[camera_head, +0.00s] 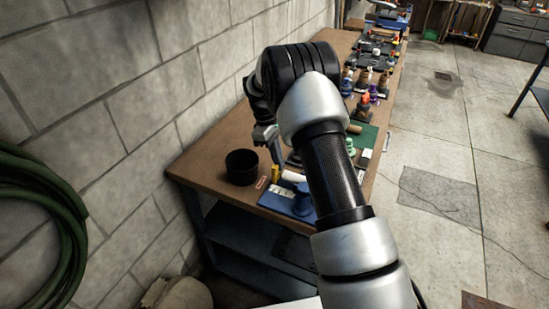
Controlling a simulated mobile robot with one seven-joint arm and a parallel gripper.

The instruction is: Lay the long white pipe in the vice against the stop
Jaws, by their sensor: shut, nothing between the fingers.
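My gripper (276,158) hangs over the near end of the wooden bench, partly hidden by my own arm, its fingers shut and empty. A short stretch of a white piece (293,176), possibly the long white pipe, shows just below and right of the fingers. My arm hides where it continues to the right. A blue fixture (303,203), possibly the vice, lies near the bench's front edge with my forearm covering its right side. A small yellow block (276,174) stands beside the white piece. I cannot make out the stop.
A black round tub (242,167) stands left of the gripper, with a small red label (261,183) near it. The bench (205,165) runs along a block wall, with several fittings farther back. A green hose (45,225) hangs at left. Open floor (440,150) lies right.

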